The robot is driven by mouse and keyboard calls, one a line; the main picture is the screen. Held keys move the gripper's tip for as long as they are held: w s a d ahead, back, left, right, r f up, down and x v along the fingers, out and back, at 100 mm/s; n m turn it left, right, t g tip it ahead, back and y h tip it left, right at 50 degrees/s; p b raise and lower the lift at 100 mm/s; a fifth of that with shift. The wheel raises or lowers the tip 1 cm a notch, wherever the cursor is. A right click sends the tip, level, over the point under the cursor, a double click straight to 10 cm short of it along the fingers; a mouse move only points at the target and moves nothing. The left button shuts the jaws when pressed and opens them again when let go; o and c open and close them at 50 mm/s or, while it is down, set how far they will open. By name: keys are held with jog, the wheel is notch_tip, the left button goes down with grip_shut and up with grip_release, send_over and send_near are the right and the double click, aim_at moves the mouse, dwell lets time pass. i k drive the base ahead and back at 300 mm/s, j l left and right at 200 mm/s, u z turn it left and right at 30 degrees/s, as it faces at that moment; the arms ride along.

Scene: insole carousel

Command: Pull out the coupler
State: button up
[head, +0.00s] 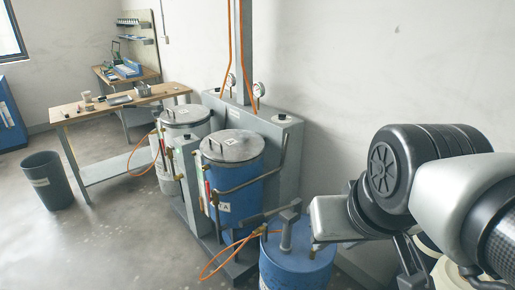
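The blue drum (297,272) stands at the bottom centre with a grey pipe fitting (287,234) rising from its lid. An orange hose (228,251) ends near this fitting at a small piece that looks like the coupler (263,230); it is too small to make out clearly. My arm comes in from the right. The grey end of my arm, apparently my gripper (316,246), is over the right side of the drum, to the right of the fitting and apart from the coupler. Its fingers are mostly hidden, and I see nothing held.
A blue tank (236,200) marked A and a grey tank (184,117) stand on a grey base by the wall. A wooden table (120,108), a workbench and a dark bin (49,181) are at left. The floor at lower left is clear.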

aim_at(256, 231)
jog(key=i+j+z, duration=0.1)
jog(key=z, duration=1.5)
jog(key=i+j, duration=0.1)
jog(key=j, duration=1.75)
jog(key=i+j, duration=0.15)
jog(key=j, duration=0.8)
jog(key=z, duration=0.05)
